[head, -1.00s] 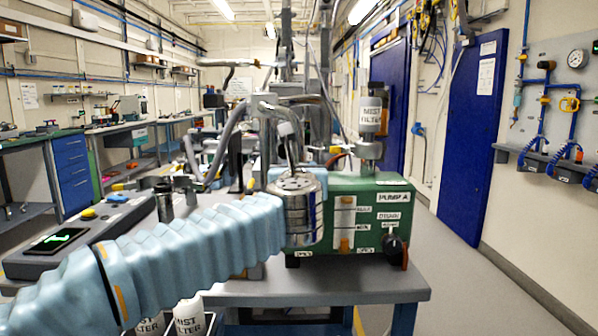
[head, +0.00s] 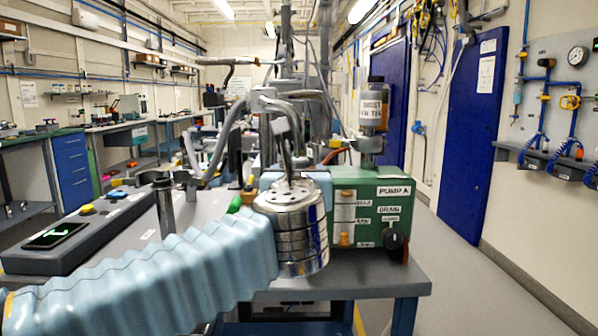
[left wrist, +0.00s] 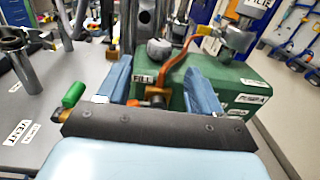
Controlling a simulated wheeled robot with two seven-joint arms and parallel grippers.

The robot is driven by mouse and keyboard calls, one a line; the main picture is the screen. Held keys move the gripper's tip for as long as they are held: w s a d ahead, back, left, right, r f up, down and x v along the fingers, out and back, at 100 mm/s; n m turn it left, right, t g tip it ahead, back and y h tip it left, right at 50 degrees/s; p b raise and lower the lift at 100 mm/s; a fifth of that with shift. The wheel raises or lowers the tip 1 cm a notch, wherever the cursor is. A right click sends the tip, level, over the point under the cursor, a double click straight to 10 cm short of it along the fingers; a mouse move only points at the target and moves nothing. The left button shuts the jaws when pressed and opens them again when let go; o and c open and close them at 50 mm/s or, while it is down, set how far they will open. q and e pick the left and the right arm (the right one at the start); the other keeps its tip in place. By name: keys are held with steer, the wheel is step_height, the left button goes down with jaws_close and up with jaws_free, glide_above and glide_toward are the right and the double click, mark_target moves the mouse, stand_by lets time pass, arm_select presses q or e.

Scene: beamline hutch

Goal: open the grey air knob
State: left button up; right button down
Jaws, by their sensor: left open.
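In the left wrist view my left gripper (left wrist: 158,76) is open, with its two blue fingers spread wide and nothing held between them. A rounded grey knob-like part (left wrist: 159,51) shows beyond the gap between the fingers, apart from them. I cannot read an air label on it, so I cannot tell whether it is the grey air knob. A "FILL" label (left wrist: 142,77) and an orange lever (left wrist: 178,62) also show between the fingers. In the head view my silver wrist hides most of the gripper and what lies beyond it. My right gripper is not in view.
The green Pump A box (head: 345,200) stands right of my wrist, with a black knob (head: 395,244) on its front. A filter canister (head: 373,108) rises behind it. A green handle (left wrist: 73,94) lies left of the fingers. A "VENT" label (left wrist: 17,132) marks the grey bench top.

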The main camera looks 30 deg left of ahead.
arm_select(q)
steer(key=v, duration=0.6)
stand_by(0.3)
